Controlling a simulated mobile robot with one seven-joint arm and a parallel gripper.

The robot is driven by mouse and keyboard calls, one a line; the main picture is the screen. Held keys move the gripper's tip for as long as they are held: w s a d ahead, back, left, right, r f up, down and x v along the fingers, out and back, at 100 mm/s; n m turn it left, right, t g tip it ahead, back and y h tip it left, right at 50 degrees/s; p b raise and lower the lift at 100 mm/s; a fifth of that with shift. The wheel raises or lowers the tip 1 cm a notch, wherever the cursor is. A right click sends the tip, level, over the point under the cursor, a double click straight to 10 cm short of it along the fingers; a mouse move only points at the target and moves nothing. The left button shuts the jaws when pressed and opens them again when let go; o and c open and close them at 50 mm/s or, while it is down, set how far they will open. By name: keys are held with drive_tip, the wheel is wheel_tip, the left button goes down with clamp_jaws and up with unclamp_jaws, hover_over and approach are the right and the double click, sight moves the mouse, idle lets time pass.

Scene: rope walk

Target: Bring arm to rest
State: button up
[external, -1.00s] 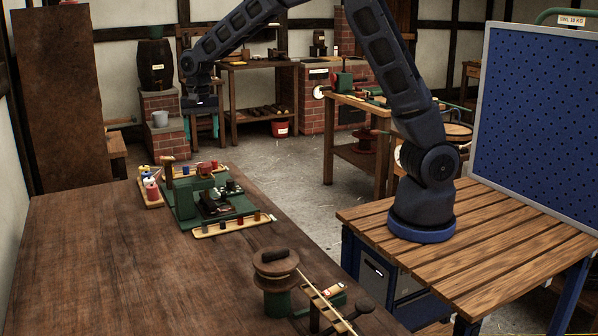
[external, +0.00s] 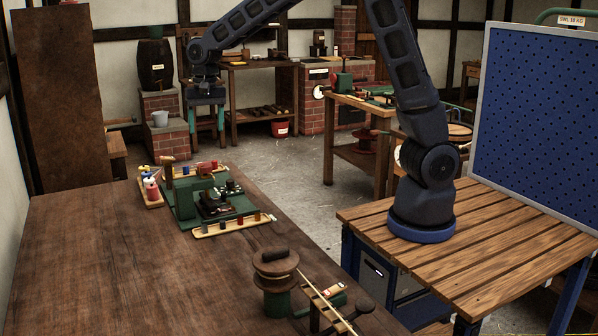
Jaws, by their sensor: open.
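My arm rises from its base on the slatted wooden bench (external: 510,262), and its upper part runs out of the top of the picture. The forearm reaches left above the far end of the dark wooden table (external: 120,255). My gripper (external: 207,135) hangs downward in the air, with its two fingers apart and nothing seen between them. It appears behind and above the green machine (external: 183,198) in the picture and clear of it.
Trays with small coloured pieces, including the front tray (external: 232,228), stand around the machine. A wooden spool (external: 275,262) stands at the table's front right. A blue pegboard (external: 540,125) rises behind the bench. The table's left half is bare.

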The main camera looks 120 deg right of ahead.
drive_tip(key=s+a+r+n+t, duration=0.1)
drive_tip(key=s+a+r+n, duration=0.2)
drive_tip(key=a, duration=0.5)
drive_tip(key=s+a+r+n, duration=0.3)
drive_tip(key=a+r, duration=0.1)
drive_tip(key=a, duration=0.3)
drive_tip(key=s+a+r+n+t, duration=0.1)
drive_tip(key=s+a+r+n, duration=0.2)
drive_tip(key=a, duration=0.5)
drive_tip(key=s+a+n+t, duration=0.2)
drive_tip(key=s+a+n, duration=0.7)
drive_tip(key=s+a, duration=0.6)
drive_tip(key=shift+s+a+r+n, duration=0.2)
drive_tip(key=shift+s+a+n, duration=0.1)
drive_tip(key=shift+s, duration=0.85)
